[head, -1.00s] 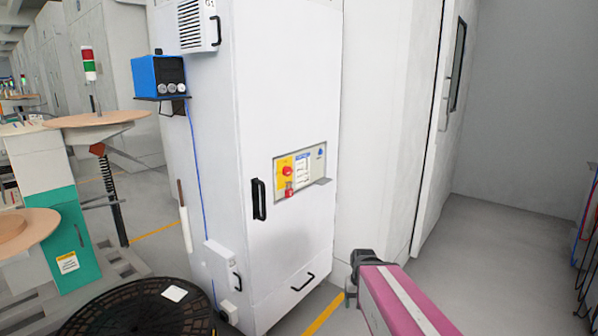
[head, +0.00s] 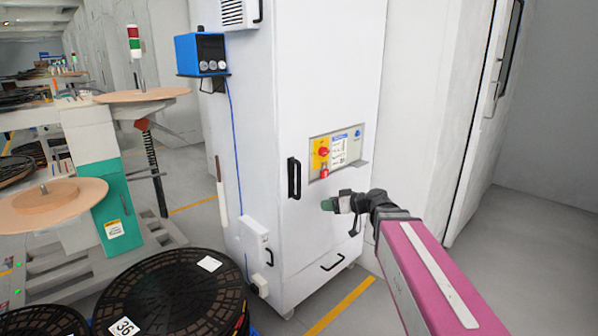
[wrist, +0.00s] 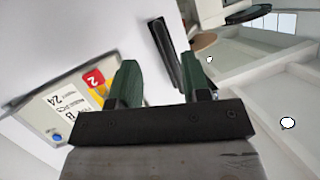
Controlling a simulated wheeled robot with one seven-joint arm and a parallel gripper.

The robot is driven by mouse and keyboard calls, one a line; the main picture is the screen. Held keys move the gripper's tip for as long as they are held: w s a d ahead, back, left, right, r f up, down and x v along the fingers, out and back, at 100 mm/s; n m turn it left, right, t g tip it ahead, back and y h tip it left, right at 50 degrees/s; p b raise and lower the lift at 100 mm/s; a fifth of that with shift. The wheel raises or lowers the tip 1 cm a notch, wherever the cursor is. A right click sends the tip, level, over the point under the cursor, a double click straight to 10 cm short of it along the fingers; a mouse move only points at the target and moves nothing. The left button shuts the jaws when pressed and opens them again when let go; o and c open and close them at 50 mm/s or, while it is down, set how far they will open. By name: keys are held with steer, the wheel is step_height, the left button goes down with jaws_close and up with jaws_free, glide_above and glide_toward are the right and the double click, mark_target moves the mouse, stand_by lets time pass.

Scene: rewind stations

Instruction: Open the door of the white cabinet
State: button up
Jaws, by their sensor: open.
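The white cabinet (head: 308,105) stands upright in the middle of the head view, its front door shut. A black vertical door handle (head: 294,178) is on the left part of the door, left of the control panel. My gripper (head: 327,204) is just right of and below the handle in the head view, apart from it. In the wrist view my gripper (wrist: 165,80) shows two green fingers spread apart with nothing between them. The handle (wrist: 165,52) shows beyond the fingertips, nearer the right finger.
The control panel (head: 347,147) with a red knob is right of the handle. A blue box (head: 200,54) sits on the cabinet's left side. Black reels (head: 170,290) and a machine with tan discs (head: 55,200) stand at left. Floor at right is clear.

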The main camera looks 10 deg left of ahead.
mark_target(299, 170)
step_height(299, 170, up, 9)
steer(key=w+a+n+t+y, duration=0.2)
steer(key=a+y, duration=0.1)
steer(key=x, duration=1)
steer(key=shift+w+a+r, duration=0.2)
steer(key=shift+w+r, duration=0.05)
jaws_close()
